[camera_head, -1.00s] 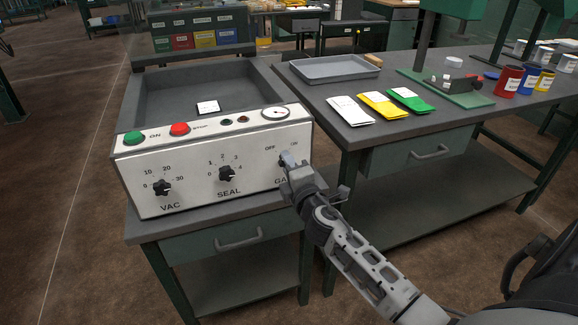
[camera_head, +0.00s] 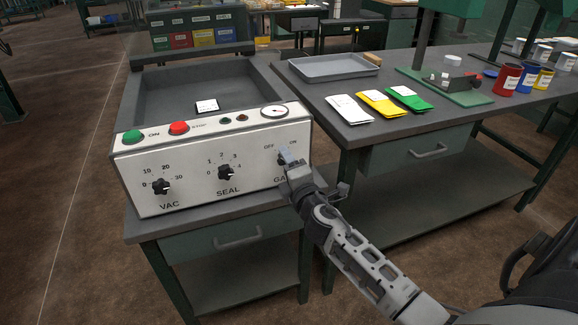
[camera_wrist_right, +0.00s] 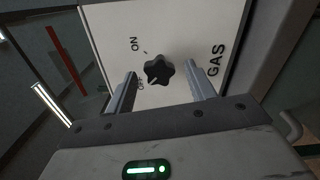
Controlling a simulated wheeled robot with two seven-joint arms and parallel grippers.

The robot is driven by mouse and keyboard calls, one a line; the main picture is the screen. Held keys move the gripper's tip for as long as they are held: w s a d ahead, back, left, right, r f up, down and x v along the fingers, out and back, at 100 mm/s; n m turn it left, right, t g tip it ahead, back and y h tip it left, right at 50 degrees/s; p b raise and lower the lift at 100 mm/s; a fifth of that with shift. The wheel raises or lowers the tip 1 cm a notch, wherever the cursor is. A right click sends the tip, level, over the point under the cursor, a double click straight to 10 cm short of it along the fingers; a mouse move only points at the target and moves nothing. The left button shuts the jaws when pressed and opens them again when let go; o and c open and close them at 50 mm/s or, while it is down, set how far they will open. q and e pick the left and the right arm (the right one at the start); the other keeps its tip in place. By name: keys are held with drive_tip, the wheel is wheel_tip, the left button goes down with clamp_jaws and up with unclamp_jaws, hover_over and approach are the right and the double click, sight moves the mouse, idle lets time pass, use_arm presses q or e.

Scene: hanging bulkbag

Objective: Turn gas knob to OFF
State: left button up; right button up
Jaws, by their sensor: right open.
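The black gas knob (camera_wrist_right: 158,72) sits on the white panel face above the word GAS in the head view, where my right gripper (camera_head: 290,156) partly covers it. In the right wrist view the knob shows between the two spread fingers of my right gripper (camera_wrist_right: 161,76), with a gap on each side. The fingers are open and hold nothing. The white mark on the knob lies on the side toward the OFF label (camera_wrist_right: 140,84). The ON label (camera_wrist_right: 134,44) is farther up. My left gripper is not in view.
The white control panel (camera_head: 190,185) also bears the VAC knob (camera_head: 161,187), the SEAL knob (camera_head: 226,172), a green button (camera_head: 133,137), a red button (camera_head: 179,128) and a gauge (camera_head: 274,111). A workbench (camera_head: 330,105) with packets and a grey tray (camera_head: 335,68) stands right.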

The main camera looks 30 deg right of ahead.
use_arm(q)
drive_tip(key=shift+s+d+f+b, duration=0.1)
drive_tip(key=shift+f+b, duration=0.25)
drive_tip(key=shift+b, duration=0.7)
use_arm(e)
drive_tip(key=v, duration=1.6)
drive_tip(key=shift+d, duration=0.1)
use_arm(q)
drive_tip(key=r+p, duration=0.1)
drive_tip(key=p, duration=0.2)
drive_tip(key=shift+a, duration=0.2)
use_arm(e)
drive_tip(key=s+a+f+m+g+y, duration=0.3)
drive_tip(key=s+a+f+m+y, duration=0.1)
drive_tip(key=a+m, duration=0.3)
drive_tip(key=s+a+f+m+g+y, duration=0.3)
drive_tip(key=s+a+f+m, duration=0.2)
drive_tip(key=a+m, duration=0.3)
drive_tip(key=shift+a+f+g+y, duration=0.4)
drive_tip(key=shift+a+f, duration=0.5)
drive_tip(key=shift+s, duration=0.1)
